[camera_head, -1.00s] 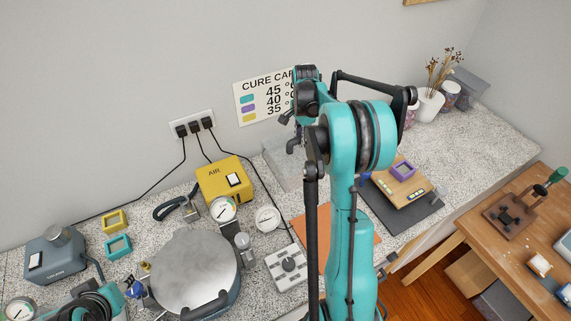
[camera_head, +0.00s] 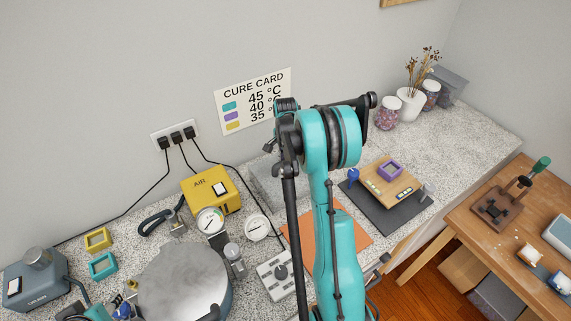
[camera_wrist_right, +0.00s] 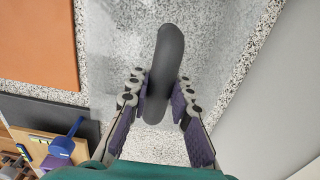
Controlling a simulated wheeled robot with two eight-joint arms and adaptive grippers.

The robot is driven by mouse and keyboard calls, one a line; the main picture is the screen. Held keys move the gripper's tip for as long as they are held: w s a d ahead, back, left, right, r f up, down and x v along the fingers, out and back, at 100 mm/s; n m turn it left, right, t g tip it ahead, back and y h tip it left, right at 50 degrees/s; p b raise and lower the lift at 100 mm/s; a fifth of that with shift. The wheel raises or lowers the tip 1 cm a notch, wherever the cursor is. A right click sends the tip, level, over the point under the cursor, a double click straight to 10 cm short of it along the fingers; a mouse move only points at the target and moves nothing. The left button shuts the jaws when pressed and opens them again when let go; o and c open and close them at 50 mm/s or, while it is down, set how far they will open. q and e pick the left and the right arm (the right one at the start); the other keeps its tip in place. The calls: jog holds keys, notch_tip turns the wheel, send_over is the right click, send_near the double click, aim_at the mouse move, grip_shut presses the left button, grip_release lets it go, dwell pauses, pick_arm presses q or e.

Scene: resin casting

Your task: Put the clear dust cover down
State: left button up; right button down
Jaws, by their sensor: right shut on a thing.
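The clear dust cover (camera_head: 264,184) is a see-through box at the back of the speckled counter, partly behind my right arm in the head view. In the right wrist view, its dark rounded handle (camera_wrist_right: 165,75) stands between the purple finger pads of my right gripper (camera_wrist_right: 162,108), which is shut on it. The clear cover (camera_wrist_right: 115,45) spreads below the handle. I cannot tell whether its lower edge touches the counter. The right fingers are mostly hidden in the head view. My left gripper is not in view; only part of the left arm shows at bottom left.
An orange mat (camera_head: 345,228) lies right of the cover, partly behind my arm. Beyond it is a dark mat (camera_head: 408,218) with a wooden board (camera_head: 378,180). A yellow AIR box (camera_head: 207,188), gauges and a round metal-lidded pot (camera_head: 185,285) stand left. Jars stand at the back right.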

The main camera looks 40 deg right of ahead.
jog(key=shift+f, duration=0.2)
jog(key=c, duration=1.4)
grip_release()
jog(key=shift+o, duration=0.2)
jog(key=shift+r, duration=0.1)
jog(key=shift+r, duration=0.1)
